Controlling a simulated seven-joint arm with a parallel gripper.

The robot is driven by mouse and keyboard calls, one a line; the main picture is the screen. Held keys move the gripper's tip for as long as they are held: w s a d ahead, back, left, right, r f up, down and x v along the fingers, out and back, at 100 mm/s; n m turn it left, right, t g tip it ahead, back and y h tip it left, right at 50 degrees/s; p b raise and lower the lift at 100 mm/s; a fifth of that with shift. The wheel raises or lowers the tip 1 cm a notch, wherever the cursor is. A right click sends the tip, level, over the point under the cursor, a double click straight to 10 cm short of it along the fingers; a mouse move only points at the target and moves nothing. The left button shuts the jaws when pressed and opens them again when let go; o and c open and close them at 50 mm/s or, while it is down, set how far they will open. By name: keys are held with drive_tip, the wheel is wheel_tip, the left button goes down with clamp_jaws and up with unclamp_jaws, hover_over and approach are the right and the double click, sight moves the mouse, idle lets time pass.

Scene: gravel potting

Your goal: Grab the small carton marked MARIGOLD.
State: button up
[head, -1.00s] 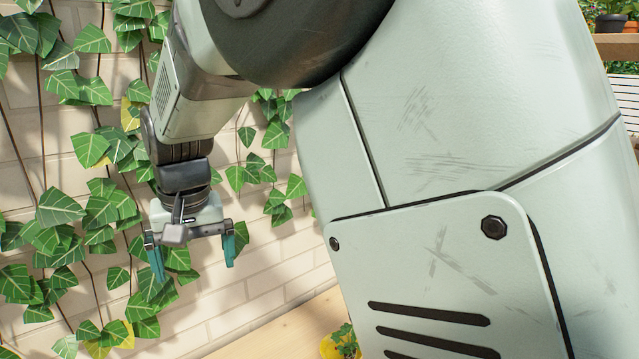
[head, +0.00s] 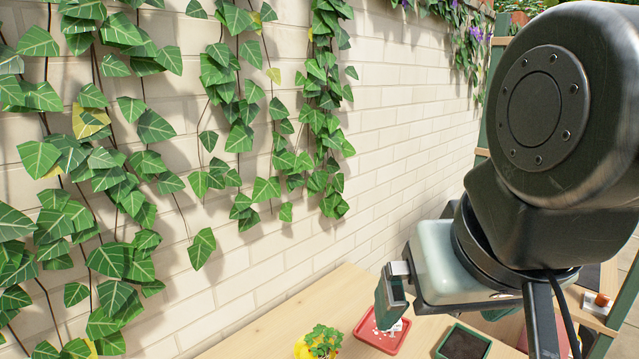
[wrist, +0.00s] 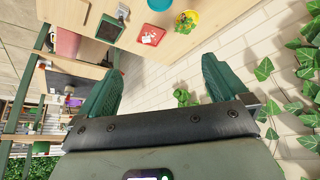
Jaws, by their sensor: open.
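No carton with a readable MARIGOLD label shows in either view. My gripper (wrist: 158,80) is open and empty in the wrist view, its two green fingers wide apart with brick wall and wooden bench behind them. In the head view my gripper (head: 440,302) hangs at the lower right, over the bench area, and part of it is hidden by its own body. A small pale item (wrist: 123,11) sits near the top of the wrist view, too small to identify.
The wooden bench (head: 270,335) holds a yellow pot with a green plant (head: 318,343), a red tray with white pieces (head: 372,335) and a dark-filled green tray (head: 463,345). A blue round item (wrist: 159,4) shows in the wrist view. An ivy-covered brick wall (head: 390,130) stands behind.

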drive_tip(key=shift+c, duration=0.6)
